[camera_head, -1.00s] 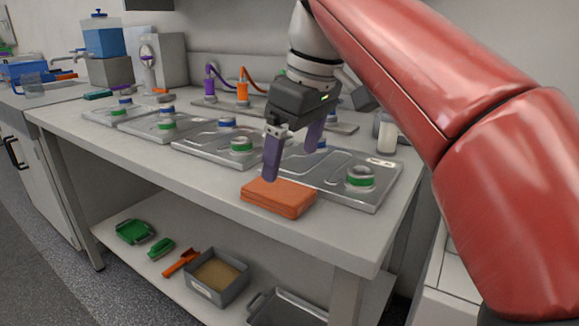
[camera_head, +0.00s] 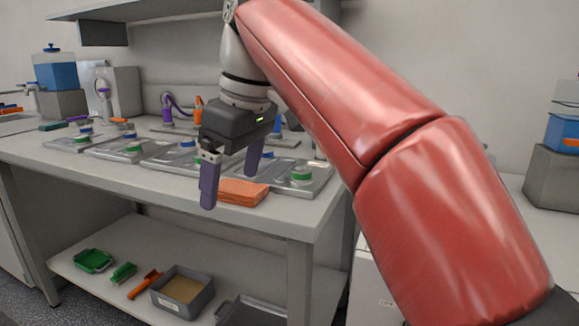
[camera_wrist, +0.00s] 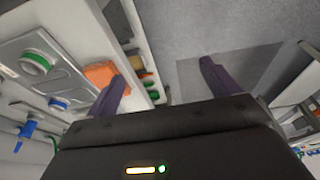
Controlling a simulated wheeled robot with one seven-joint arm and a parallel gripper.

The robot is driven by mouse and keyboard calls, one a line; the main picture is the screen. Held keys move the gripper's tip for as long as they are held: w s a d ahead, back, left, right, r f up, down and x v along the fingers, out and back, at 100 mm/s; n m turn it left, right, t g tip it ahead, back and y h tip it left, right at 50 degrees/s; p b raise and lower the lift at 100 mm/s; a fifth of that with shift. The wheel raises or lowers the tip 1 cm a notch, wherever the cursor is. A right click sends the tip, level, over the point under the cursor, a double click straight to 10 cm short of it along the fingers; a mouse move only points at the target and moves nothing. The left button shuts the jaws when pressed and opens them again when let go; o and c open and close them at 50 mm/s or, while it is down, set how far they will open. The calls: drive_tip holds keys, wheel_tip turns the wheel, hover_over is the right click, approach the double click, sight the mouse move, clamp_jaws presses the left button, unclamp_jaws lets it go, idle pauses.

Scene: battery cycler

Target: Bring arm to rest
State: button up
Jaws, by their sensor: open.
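My gripper (camera_head: 231,183) is open and empty, its two purple fingers spread apart. In the head view it hangs in front of the bench's front edge, with the orange block (camera_head: 242,191) on the bench partly behind its fingers. In the wrist view the fingers (camera_wrist: 160,88) point out over the grey floor, and the orange block (camera_wrist: 100,73) lies beyond the left finger. My red arm fills the middle and right of the head view.
The bench (camera_head: 120,173) holds metal plates (camera_head: 125,149) with green and blue knobs. The shelf below (camera_head: 125,300) carries a grey bin (camera_head: 183,306), an orange scoop (camera_head: 146,284) and green items (camera_head: 95,260). A blue-filled container (camera_head: 55,72) stands at the far left. Floor in front is clear.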

drive_tip(key=s+d+f+m+t, duration=0.1)
drive_tip(key=s+d+f+m, duration=0.1)
drive_tip(key=d+f+m, duration=0.4)
drive_tip(key=s+d+f+m+t, duration=0.1)
drive_tip(key=s+d+f, duration=0.1)
drive_tip(key=d+f, duration=0.45)
drive_tip(key=s+d+f+m+t+h, duration=0.1)
drive_tip(key=s+d+f+m, duration=0.2)
drive_tip(key=f, duration=0.4)
drive_tip(key=s+d+f+m+t+h, duration=0.1)
drive_tip(key=s+d+f+m, duration=0.2)
drive_tip(key=s+d+f, duration=0.2)
wheel_tip(320, 180, down, 2)
drive_tip(key=d, duration=0.2)
drive_tip(key=shift+s+d+f+h, duration=0.25)
drive_tip(key=shift+s+d+h, duration=0.05)
drive_tip(key=shift+s+d, duration=0.1)
